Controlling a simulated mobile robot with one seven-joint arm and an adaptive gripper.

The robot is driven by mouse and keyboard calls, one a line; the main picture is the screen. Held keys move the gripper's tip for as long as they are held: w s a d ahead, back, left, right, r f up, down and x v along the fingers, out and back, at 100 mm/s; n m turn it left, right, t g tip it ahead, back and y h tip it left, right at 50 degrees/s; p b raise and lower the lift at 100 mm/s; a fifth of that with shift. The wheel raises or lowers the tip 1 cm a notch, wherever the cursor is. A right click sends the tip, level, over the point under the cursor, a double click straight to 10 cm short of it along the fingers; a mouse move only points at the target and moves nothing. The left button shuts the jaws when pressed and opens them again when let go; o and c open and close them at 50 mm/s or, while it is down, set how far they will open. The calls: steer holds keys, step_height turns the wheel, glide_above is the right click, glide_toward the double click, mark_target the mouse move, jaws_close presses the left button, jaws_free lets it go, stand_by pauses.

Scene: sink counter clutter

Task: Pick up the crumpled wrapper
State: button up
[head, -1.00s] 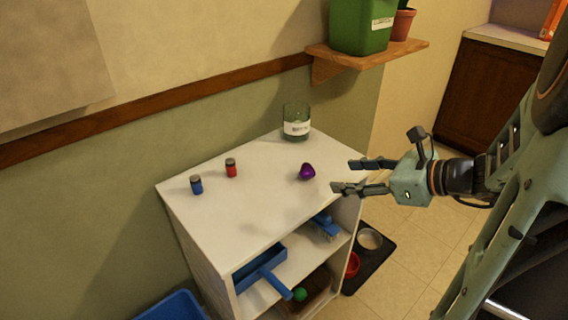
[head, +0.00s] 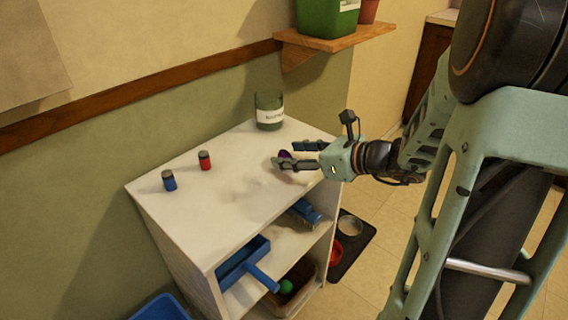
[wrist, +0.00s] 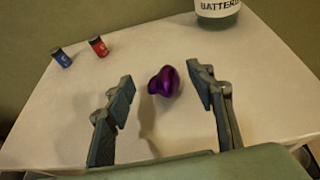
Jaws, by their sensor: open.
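The crumpled wrapper (wrist: 166,82) is a small shiny purple lump on the white top of the shelf unit. In the wrist view it lies between and slightly beyond my open fingertips, nearer the right finger, with no finger seen touching it. In the head view the wrapper (head: 285,155) is partly hidden behind the fingers. My gripper (head: 287,155) reaches in from the right, low over the top, with its fingers apart. It also shows in the wrist view (wrist: 160,85).
A green glass jar (head: 269,111) labelled for batteries stands behind the wrapper. A red battery (head: 205,160) and a blue battery (head: 169,180) stand to the left. A wall shelf (head: 335,42) with pots hangs above. The front middle of the white top (head: 225,225) is clear.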

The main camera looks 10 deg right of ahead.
steer(key=x, duration=0.2)
steer(key=shift+w+a+f, duration=0.15)
steer(key=shift+w+a, duration=0.05)
steer(key=shift+w, duration=0.05)
steer(key=shift+c, duration=0.4)
steer(key=c, duration=0.9)
steer(key=shift+o, duration=0.2)
